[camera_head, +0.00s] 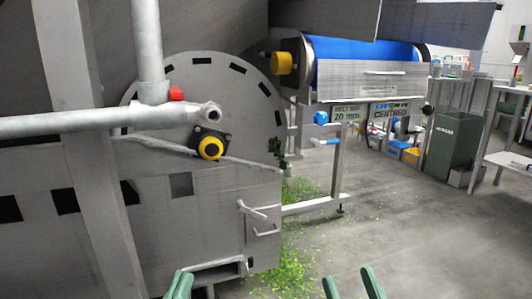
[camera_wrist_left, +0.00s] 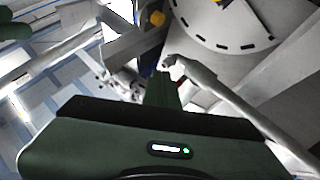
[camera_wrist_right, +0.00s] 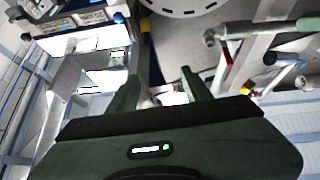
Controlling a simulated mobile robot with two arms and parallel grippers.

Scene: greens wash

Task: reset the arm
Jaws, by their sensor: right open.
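My left gripper (camera_head: 180,284) shows at the bottom edge of the head view, in front of the grey machine (camera_head: 215,210). Its two green fingers are together with nothing seen between them; they also stand together in the left wrist view (camera_wrist_left: 165,90). My right gripper (camera_head: 351,284) is at the bottom edge to the right, over open floor. Its fingers are apart and empty, as the right wrist view (camera_wrist_right: 160,90) also shows.
A grey pipe (camera_head: 80,125) with a red-capped joint crosses at left. A blue-belted conveyor (camera_head: 365,55) stands behind. Green scraps (camera_head: 295,255) litter the floor by the machine. A dark green bin (camera_head: 452,145) stands at right. The floor (camera_head: 430,240) at front right is clear.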

